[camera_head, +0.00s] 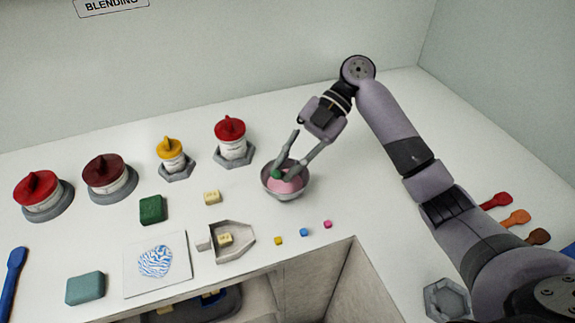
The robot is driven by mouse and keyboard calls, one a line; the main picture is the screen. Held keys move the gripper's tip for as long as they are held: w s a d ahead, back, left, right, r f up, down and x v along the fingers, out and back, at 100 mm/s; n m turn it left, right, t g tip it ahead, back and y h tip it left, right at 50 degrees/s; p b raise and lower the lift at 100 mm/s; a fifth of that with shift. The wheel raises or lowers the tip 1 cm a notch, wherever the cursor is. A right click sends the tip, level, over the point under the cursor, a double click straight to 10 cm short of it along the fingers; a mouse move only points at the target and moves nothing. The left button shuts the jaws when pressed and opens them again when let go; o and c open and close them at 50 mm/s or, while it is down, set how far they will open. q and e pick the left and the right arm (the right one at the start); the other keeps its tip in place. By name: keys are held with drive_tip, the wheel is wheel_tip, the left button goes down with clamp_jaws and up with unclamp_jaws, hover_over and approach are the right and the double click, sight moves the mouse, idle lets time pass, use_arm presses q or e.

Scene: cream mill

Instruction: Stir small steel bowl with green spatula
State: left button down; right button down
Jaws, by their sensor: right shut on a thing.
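The small steel bowl (272,193) stands on the white counter, right of the middle, with pink contents (287,186) inside. My right gripper (284,173) reaches down into the bowl from above, its fingertips inside the rim. It is shut on the green spatula (276,174), of which only a small green part shows between the fingertips, at the pink contents. The rest of the spatula is hidden by the fingers or the contents. My left gripper is not in view.
Jars with red (230,129), yellow (171,148) and dark red lids stand behind and left. A grey scoop (235,252) and small coloured cubes (304,232) lie in front of the bowl. Red, orange and brown spatulas (515,217) lie at right, a blue one (14,280) far left.

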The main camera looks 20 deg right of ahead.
sight(285, 173)
drive_tip(key=shift+r+p, duration=1.95)
drive_tip(key=shift+r, duration=1.2)
drive_tip(key=shift+w+a+r, duration=0.1)
drive_tip(key=shift+a+r, duration=0.1)
drive_tip(key=w+a+m+t+h+p, duration=0.15)
drive_tip(key=w+a+m+p, duration=0.25)
drive_tip(key=a+m+p, duration=0.5)
drive_tip(key=shift+n+g, duration=0.25)
drive_tip(key=shift+n, duration=0.35)
drive_tip(key=shift+f+b, duration=1.5)
drive_tip(key=shift+f, duration=0.85)
drive_tip(key=shift+a, duration=0.25)
drive_tip(key=shift+r, duration=0.1)
